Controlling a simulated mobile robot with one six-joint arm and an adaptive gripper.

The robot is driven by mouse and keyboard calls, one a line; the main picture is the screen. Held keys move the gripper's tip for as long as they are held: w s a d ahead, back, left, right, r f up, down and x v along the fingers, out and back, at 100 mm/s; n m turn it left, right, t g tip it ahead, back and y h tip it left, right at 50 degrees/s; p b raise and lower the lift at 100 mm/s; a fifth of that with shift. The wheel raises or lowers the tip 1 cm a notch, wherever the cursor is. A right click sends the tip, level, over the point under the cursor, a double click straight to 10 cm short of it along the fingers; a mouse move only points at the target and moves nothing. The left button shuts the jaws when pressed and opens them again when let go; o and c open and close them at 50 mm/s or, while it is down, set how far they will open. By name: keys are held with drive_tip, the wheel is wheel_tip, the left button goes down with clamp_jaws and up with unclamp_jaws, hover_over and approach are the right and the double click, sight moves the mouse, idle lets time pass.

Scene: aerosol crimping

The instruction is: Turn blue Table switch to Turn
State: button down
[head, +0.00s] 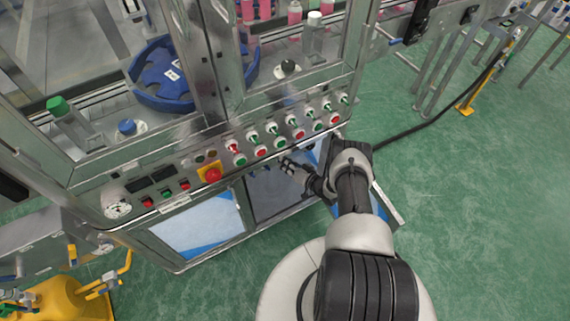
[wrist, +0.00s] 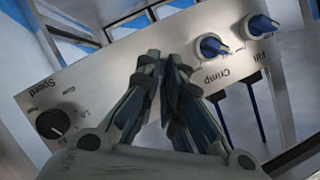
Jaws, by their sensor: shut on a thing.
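In the wrist view a light panel carries upside-down lettering. A blue Crimp switch (wrist: 212,46) and a blue Fill switch (wrist: 260,25) stand at the upper right. My gripper (wrist: 165,57) has its fingertips drawn together at the panel, between the Crimp switch and the black Speed knob. It is shut on the Table switch, which the fingers hide, so its setting and its label cannot be read. In the head view my gripper (head: 290,166) reaches to the machine's front, below the row of buttons.
A black Speed knob (wrist: 52,124) is on the panel at the left. Above my gripper, the machine's front has red and green buttons and a red stop button on yellow (head: 210,174). A blue rotary table (head: 165,80) sits inside the machine. Green floor (head: 480,200) is open at the right.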

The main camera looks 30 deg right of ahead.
drive_tip(key=shift+f+m+y, duration=0.1)
drive_tip(key=shift+m+y, duration=0.2)
drive_tip(key=shift+m, duration=0.2)
idle(0.3)
drive_tip(key=c, duration=1.7)
unclamp_jaws()
drive_tip(key=shift+s+d, duration=0.1)
drive_tip(key=v, duration=1.2)
drive_tip(key=shift+f, duration=0.15)
